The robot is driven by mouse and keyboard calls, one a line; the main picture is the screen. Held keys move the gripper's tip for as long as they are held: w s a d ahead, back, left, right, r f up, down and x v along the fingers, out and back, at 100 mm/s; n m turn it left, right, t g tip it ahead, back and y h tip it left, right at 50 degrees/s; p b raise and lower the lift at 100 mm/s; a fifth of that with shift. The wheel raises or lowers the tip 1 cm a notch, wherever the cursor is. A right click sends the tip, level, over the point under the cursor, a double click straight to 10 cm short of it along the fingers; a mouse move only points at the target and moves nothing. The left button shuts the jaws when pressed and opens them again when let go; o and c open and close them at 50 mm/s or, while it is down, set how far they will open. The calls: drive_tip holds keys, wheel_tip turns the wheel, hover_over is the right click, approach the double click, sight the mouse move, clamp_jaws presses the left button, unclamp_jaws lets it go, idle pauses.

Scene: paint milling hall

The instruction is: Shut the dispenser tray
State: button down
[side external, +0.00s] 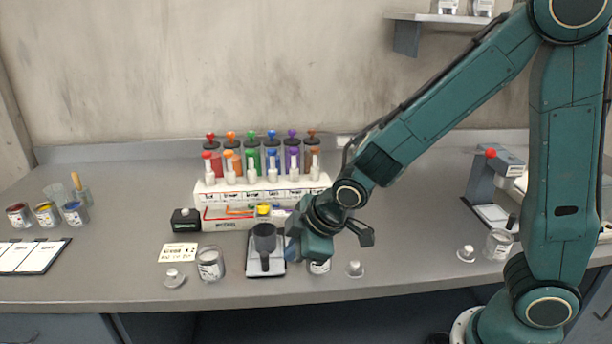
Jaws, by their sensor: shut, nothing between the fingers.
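The dispenser (262,192) is a white rack at the back of the bench, with several colored, capped bottles in rows. Its low front tray (222,224) has a red-edged opening, with orange, green and yellow items showing inside. It looks pulled out, but how far is hard to tell. My gripper (291,250) is shut and empty, to the right of the tray and in front of the dispenser's right end. My wrist hides that end of the dispenser and tray. Whether the fingers touch the tray cannot be told.
A black box (185,220), a label card (178,252) and a glass jar (210,264) are further left. Another jar (319,267) sits below my wrist. A red-knobbed press (490,185) stands right.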

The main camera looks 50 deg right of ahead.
sight(274, 263)
drive_tip(key=shift+s+n+t, duration=0.5)
drive_tip(key=shift+s+n, duration=0.3)
drive_tip(key=shift+s, duration=0.25)
drive_tip(key=shift+w+f, duration=0.15)
drive_tip(key=x, duration=1)
drive_tip(key=shift+d, duration=0.1)
drive_tip(key=shift+w+d, duration=0.45)
drive_tip(key=shift+w, duration=0.35)
drive_tip(key=shift+w+d, duration=0.45)
drive_tip(key=shift+w, duration=0.35)
drive_tip(key=shift+w+d, duration=1.8)
drive_tip(key=shift+d, duration=0.05)
